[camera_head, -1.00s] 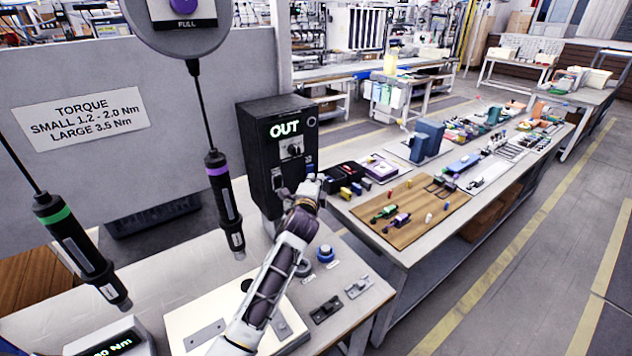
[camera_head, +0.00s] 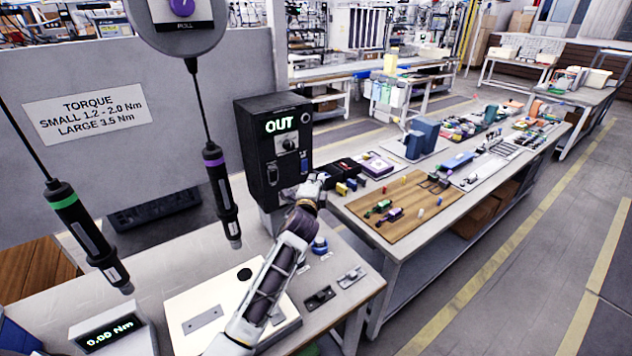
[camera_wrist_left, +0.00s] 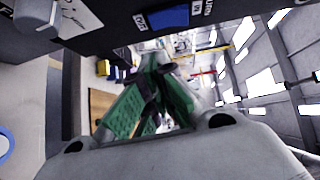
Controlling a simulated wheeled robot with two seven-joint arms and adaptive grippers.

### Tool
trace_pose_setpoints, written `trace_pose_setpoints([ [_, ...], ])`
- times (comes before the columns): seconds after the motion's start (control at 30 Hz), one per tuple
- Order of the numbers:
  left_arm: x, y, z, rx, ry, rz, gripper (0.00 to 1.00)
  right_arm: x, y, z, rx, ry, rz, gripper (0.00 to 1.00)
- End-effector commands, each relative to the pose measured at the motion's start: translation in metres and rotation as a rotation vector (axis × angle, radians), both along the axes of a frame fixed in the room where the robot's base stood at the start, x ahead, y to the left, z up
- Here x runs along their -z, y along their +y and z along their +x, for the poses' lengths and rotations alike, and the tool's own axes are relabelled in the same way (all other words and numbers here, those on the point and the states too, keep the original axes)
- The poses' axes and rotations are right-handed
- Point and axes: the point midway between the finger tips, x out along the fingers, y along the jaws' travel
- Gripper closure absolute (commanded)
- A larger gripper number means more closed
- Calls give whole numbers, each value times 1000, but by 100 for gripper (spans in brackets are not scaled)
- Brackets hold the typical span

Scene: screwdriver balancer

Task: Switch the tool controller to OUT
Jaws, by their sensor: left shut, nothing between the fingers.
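The tool controller (camera_head: 258,150) is a black upright box on the bench, with a lit green OUT display (camera_head: 281,124) and a knob (camera_head: 289,143) below it. My left gripper (camera_head: 314,181) is beside the controller's lower right corner, below the knob. In the left wrist view the gripper's green fingers (camera_wrist_left: 155,75) are closed together and empty. That view also shows a blue rocker switch (camera_wrist_left: 168,18) on the dark controller face, between OUT and IN labels. The fingers appear apart from the switch. My right gripper is not in view.
Two hanging screwdrivers, one green-ringed (camera_head: 85,232) and one purple-ringed (camera_head: 222,195), are left of the controller. A torque display (camera_head: 112,336) reads 0.00 Nm. A parts table (camera_head: 375,248) stands to the right.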

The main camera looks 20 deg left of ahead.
Motion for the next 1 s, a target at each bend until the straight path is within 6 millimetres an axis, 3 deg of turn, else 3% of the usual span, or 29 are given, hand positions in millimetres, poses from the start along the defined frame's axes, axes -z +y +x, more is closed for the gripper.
trace_pose_setpoints([
  [0.5,2,-2,-18,0,-1,1,100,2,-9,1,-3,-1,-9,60],
  [1.0,7,-7,-62,1,0,0,100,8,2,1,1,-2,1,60],
])
